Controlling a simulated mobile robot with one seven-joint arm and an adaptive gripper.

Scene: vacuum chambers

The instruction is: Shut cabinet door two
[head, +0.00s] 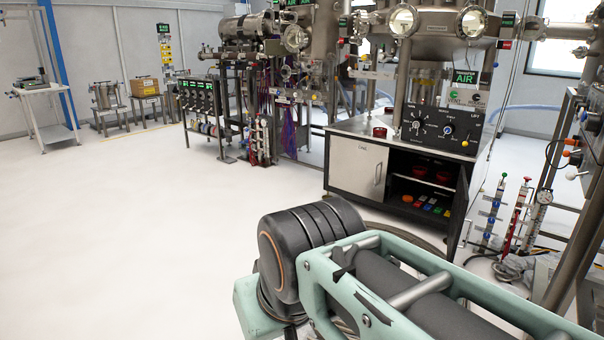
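The cabinet (340,130) stands right of centre under a metal worktop. Its left door (357,166) is white, has a vertical handle (378,174) and is shut. The right side of the cabinet is open and shows a dark interior (425,165) with a shelf. The right door (459,214) seems to be swung outward and is seen nearly edge-on. I cannot read which door is number two. My arm fills the lower right foreground and hides the floor in front of the cabinet. My gripper is not in view.
Red items sit on the shelf (432,183), and several coloured items lie below it. Gauge stands (492,212) and hoses stand on the floor right of the open door. A metal rack (205,110) stands farther back left. The white floor (130,220) at left is clear.

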